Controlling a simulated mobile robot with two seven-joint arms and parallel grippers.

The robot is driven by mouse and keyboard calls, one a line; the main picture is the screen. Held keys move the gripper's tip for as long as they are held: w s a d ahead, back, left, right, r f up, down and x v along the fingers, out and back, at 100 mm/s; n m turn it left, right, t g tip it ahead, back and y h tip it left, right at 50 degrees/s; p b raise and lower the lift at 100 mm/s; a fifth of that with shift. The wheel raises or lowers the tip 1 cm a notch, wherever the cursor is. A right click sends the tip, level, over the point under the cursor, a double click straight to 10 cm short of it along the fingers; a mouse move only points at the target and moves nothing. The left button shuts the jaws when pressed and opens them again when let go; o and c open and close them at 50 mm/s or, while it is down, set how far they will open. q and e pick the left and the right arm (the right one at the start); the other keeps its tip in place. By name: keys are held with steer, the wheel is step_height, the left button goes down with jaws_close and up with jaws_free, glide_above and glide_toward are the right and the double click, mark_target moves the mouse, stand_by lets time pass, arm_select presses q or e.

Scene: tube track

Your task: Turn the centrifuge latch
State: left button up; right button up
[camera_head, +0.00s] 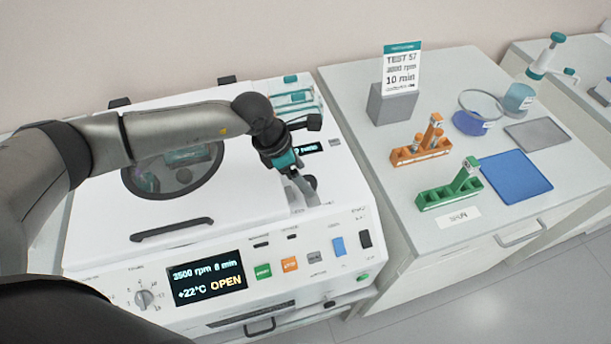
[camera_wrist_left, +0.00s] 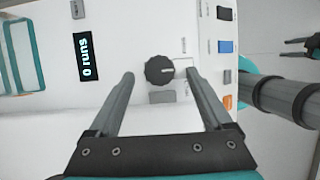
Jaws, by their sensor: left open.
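The white centrifuge (camera_head: 95,225) has its lid down, with a round window and a dark handle bar. The latch is a round black knob (camera_wrist_left: 159,70) on the right of its top; in the head view the knob (camera_head: 311,183) is partly hidden by the gripper. My left gripper (camera_head: 304,200) is open above the top. In the left wrist view its two fingers (camera_wrist_left: 158,77) straddle the knob with gaps on both sides; I see no contact. A dark jaw-like part at the right edge of that view may be my right gripper (camera_wrist_left: 300,47); its opening is unclear.
The front panel display (camera_head: 207,281) reads OPEN, beside coloured buttons. A small display (camera_wrist_left: 86,58) reads "0 runs". On the right bench stand an orange rack (camera_head: 420,153), a green rack (camera_head: 440,197), a blue mat (camera_head: 516,178) and a sign on a grey block (camera_head: 391,106).

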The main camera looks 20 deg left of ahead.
arm_select(q)
steer(key=shift+x, duration=0.85)
steer(key=shift+d+f, duration=0.1)
steer(key=shift+f, duration=0.05)
arm_select(e)
steer(key=shift+s, duration=0.5)
arm_select(q)
steer(key=shift+c, duration=0.3)
jaws_close()
arm_select(e)
steer(key=shift+f, duration=0.1)
